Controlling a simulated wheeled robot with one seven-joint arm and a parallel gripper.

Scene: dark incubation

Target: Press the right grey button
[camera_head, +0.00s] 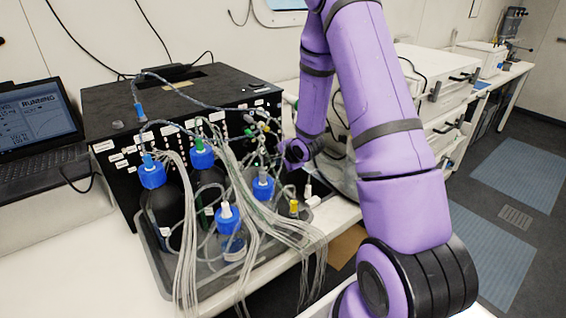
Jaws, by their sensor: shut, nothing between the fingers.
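The right grey button cannot be made out in the head view. A black instrument box (150,98) stands on the bench, with white labels, ports and tubing on its front panel. My purple arm comes in from the right and reaches toward the right end of that panel. My gripper (287,152) is small and dark there, close to the panel's right edge and the tubing. It is shut and holds nothing. Whether it touches anything cannot be told. My arm hides part of what lies to the right of the box.
A grey tray (160,262) in front of the box holds several bottles, some with blue caps (152,172), and bundles of clear tubes (185,245) hang over its edge. A laptop (38,125) showing "RUNNING" is at the left. White equipment (430,70) stands behind my arm.

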